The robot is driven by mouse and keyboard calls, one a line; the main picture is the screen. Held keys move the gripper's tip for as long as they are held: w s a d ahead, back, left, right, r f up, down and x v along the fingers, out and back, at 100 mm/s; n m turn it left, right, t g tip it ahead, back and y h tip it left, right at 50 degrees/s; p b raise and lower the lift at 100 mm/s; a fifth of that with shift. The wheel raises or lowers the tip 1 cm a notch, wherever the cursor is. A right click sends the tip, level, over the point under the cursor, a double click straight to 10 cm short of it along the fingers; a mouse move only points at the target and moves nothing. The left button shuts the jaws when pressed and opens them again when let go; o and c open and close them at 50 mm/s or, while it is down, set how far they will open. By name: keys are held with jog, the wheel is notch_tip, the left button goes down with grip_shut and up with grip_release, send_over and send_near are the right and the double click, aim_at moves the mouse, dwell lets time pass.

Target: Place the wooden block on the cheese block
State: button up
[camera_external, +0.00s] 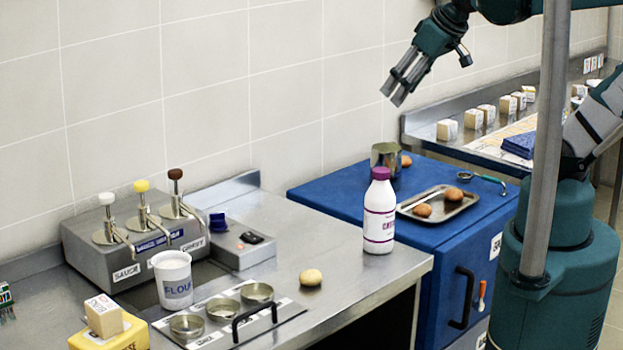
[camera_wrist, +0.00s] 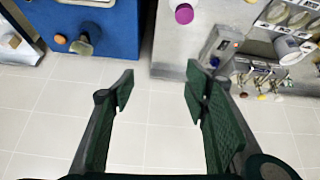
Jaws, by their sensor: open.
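A tan, wood-like block (camera_external: 103,316) with a printed label on its top rests on a yellow block (camera_external: 112,336), which looks like the cheese block, at the lower left of the external view. The yellow block has dark lettering and is cut off by the picture's lower edge. My gripper (camera_external: 398,92) is high in the air in front of the tiled wall, far to the right of both blocks, pointing down and left. In the wrist view my gripper (camera_wrist: 160,92) has its two fingers wide apart with nothing between them. Neither block can be made out in the wrist view.
A purple-capped bottle (camera_external: 379,212) stands upright at the counter's right end. A flour container (camera_external: 173,280), several metal cups and a pump dispenser (camera_external: 135,240) crowd the counter left. A blue cabinet (camera_external: 320,192) holds a tray (camera_external: 440,204). Several pale blocks (camera_external: 473,119) line the back counter.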

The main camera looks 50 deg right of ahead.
jog(key=shift+s+d+f+m, duration=0.6)
jog(key=shift+s+d+m, duration=0.1)
jog(key=shift+s+d, duration=0.15)
